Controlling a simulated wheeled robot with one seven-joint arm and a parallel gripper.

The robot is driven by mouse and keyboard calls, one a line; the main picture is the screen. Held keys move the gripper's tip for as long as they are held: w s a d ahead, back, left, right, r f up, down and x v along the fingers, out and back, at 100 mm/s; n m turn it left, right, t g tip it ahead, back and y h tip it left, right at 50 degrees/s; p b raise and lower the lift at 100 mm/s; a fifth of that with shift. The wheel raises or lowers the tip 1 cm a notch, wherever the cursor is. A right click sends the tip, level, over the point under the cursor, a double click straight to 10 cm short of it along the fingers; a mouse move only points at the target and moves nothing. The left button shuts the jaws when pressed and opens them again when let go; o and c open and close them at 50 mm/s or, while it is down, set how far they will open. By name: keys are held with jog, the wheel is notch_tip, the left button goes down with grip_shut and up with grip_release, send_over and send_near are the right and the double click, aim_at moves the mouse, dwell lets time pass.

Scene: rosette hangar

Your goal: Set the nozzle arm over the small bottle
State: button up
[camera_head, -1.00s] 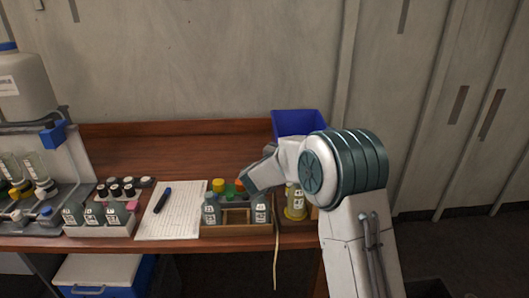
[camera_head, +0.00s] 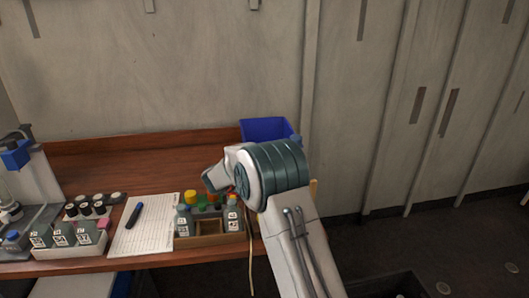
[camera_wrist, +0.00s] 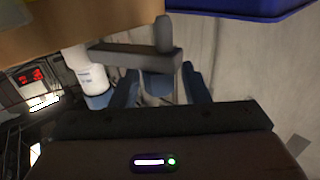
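The blue nozzle head (camera_head: 16,155) on its pale upright stand (camera_head: 38,182) is at the left edge of the head view. Several small labelled bottles (camera_head: 62,233) stand in a white rack there. Which bottle is meant I cannot tell. My gripper (camera_head: 213,180) is over the right part of the bench, far from the nozzle, its fingertips hidden in the head view. In the wrist view two dark blue-grey fingers (camera_wrist: 163,85) are spread apart. A grey bar (camera_wrist: 135,57) lies across their tips; I cannot tell whether it touches them.
A wooden box of bottles (camera_head: 210,240) is below my gripper, with a blue bin (camera_head: 265,130) behind. Paper (camera_head: 150,235) with a pen (camera_head: 134,215) lies left of it. A white bottle (camera_wrist: 90,76) and red display (camera_wrist: 30,76) show in the wrist view. The wall is behind.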

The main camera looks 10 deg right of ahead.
jog(key=shift+a, duration=0.1)
jog(key=b+v, duration=0.2)
jog(key=v, duration=1.1)
jog(key=shift+s+a, duration=0.2)
jog(key=shift+a, duration=0.05)
notch_tip(320, 180, up, 6)
jog(key=w+n+t+y, duration=0.2)
jog(key=n+t+y, duration=0.15)
jog(key=y, duration=0.25)
jog(key=s+r+n+y, duration=0.1)
jog(key=s+n+y, duration=0.4)
jog(key=y, duration=0.3)
jog(key=s+d+f+g, duration=0.3)
jog(key=s+f+g, duration=0.1)
jog(key=s, duration=0.7)
jog(key=s+d+f+n+g, duration=0.1)
jog(key=s+d+f+g, duration=0.2)
jog(key=s, duration=0.8)
jog(key=s+d+f+g, duration=0.4)
jog(key=s+g, duration=0.1)
jog(key=s, duration=0.6)
jog(key=shift+d+f, duration=0.25)
jog(key=shift+f, duration=0.05)
